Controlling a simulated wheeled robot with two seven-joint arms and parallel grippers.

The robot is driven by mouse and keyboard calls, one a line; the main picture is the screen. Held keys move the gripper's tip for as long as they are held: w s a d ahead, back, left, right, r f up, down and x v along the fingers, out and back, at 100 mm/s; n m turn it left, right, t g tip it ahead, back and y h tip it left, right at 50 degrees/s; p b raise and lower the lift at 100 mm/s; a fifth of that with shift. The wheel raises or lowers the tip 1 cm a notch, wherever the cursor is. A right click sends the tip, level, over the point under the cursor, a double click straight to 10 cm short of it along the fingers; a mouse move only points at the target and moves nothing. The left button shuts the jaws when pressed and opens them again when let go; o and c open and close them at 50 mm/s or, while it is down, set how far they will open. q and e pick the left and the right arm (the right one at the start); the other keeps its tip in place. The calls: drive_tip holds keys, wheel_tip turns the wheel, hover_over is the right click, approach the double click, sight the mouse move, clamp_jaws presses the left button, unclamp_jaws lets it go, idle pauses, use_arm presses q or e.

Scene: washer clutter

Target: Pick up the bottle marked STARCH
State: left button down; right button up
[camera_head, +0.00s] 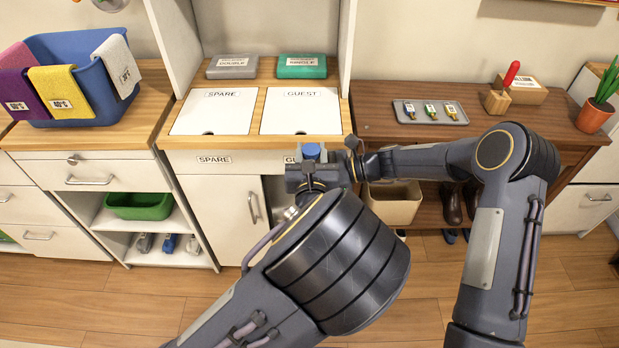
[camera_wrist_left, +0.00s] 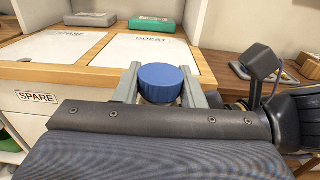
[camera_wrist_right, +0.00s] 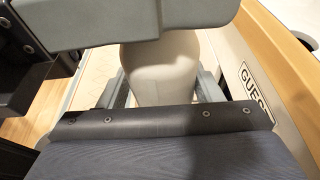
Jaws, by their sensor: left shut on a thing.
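A pale bottle with a blue cap (camera_head: 311,151) is held up in front of the cabinet door under the GUEST lid. My left gripper (camera_head: 306,180) is shut on it, with the blue cap (camera_wrist_left: 163,82) showing between the fingers in the left wrist view. In the right wrist view the bottle's whitish body (camera_wrist_right: 160,70) stands between the fingers of my right gripper (camera_wrist_right: 163,92), below the grey left gripper. I cannot tell whether the right fingers touch it. No marking on the bottle is readable, so I cannot see STARCH.
Lids marked SPARE (camera_head: 214,112) and GUEST (camera_head: 301,112) lie in the counter close behind. A beige bin (camera_head: 392,203) and a brown table (camera_head: 480,140) are at right.

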drive_tip(key=c, duration=0.7)
use_arm(q)
drive_tip(key=c, duration=0.8)
unclamp_jaws()
drive_tip(key=shift+c, duration=0.2)
use_arm(e)
drive_tip(key=shift+c, duration=0.5)
